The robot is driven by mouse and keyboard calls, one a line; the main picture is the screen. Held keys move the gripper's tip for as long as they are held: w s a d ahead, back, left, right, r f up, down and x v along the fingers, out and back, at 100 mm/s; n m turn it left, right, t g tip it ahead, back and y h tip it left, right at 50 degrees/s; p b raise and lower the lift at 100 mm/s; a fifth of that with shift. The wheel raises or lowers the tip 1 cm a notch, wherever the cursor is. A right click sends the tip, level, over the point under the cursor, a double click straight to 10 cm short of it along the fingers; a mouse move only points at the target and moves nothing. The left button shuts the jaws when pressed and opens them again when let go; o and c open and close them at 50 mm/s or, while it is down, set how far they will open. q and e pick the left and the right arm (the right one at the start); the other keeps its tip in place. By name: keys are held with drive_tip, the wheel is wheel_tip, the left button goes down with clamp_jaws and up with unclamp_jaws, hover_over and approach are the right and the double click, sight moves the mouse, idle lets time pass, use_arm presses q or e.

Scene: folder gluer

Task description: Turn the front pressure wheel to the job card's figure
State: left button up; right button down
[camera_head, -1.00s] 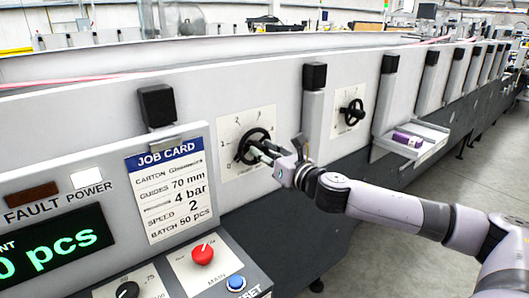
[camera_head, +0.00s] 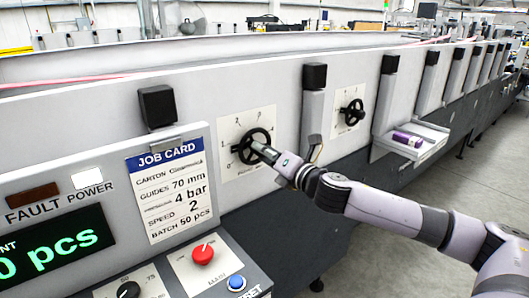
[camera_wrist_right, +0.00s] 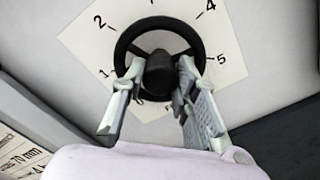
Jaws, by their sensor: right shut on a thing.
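The front pressure wheel (camera_head: 254,138) is a black spoked handwheel on a pale square dial plate on the machine's grey side. My right gripper (camera_head: 262,150) is at it, its fingers on either side of the dark hub in the right wrist view (camera_wrist_right: 160,76). The wheel's rim (camera_wrist_right: 160,22) surrounds the fingertips there. The dial plate (camera_wrist_right: 88,36) shows 1, 2, 4 and 5; I cannot read a pointer. The job card (camera_head: 168,190) has a blue header and shows 4 bar on its pressure line. My left gripper is not in view.
A second black wheel (camera_head: 352,112) sits further along the machine. A tray (camera_head: 428,138) with a purple carton (camera_head: 407,138) juts out beyond it. The control panel, with a red knob (camera_head: 203,254) and blue button (camera_head: 236,283), stands at the lower left.

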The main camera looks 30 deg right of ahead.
drive_tip(key=shift+a+f+m+p, duration=0.15)
drive_tip(key=shift+m+p, duration=3.65)
drive_tip(key=shift+m, duration=4.2)
drive_tip(key=shift+d+f+m+p, duration=0.15)
drive_tip(key=shift+m+p, duration=3.6)
drive_tip(key=shift+m, duration=4.25)
drive_tip(key=shift+a+m, duration=0.1)
drive_tip(key=shift+m, duration=0.2)
drive_tip(key=c, duration=1.7)
unclamp_jaws()
drive_tip(key=o, duration=0.5)
drive_tip(key=shift+r, duration=0.15)
drive_tip(key=shift+c, duration=0.2)
